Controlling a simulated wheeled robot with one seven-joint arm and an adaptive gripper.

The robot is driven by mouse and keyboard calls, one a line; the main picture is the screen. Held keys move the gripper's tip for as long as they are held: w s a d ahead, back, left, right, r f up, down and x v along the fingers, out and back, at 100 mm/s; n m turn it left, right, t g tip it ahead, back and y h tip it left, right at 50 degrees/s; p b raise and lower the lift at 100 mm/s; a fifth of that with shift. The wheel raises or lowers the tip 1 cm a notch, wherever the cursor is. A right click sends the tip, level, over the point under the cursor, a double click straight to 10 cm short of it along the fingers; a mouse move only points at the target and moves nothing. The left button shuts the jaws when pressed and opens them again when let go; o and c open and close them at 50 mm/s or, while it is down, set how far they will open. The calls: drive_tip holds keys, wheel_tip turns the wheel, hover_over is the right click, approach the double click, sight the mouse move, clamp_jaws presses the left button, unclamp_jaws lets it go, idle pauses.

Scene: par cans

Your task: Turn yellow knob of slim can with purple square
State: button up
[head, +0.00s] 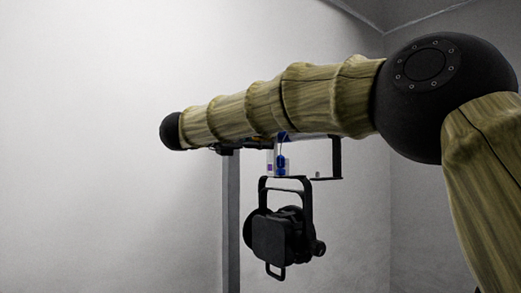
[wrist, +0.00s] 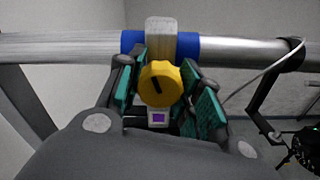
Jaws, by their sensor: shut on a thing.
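The yellow knob (wrist: 160,84) has a dark slot mark and sits between my gripper's teal-padded fingers in the wrist view. My gripper (wrist: 165,88) is shut on the knob, with a finger at each side. The purple square (wrist: 158,118) is on a pale tag just below the knob. The purple square also shows in the head view (head: 270,168), small, under my arm. A black can (head: 272,238) hangs in its yoke below it there. My gripper cannot be made out in the head view.
A silver bar (wrist: 75,47) with blue bands and a pale clamp (wrist: 172,38) runs across behind the knob. Another black fixture (wrist: 305,148) hangs at the right edge. A grey post (head: 231,215) stands left of the can. My arm hides much of the bar in the head view.

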drive_tip(key=shift+m+b, duration=0.4)
drive_tip(key=shift+b, duration=0.45)
drive_tip(key=shift+f, duration=0.1)
drive_tip(key=o, duration=1.1)
drive_tip(key=shift+c, duration=0.2)
drive_tip(key=v, duration=1.2)
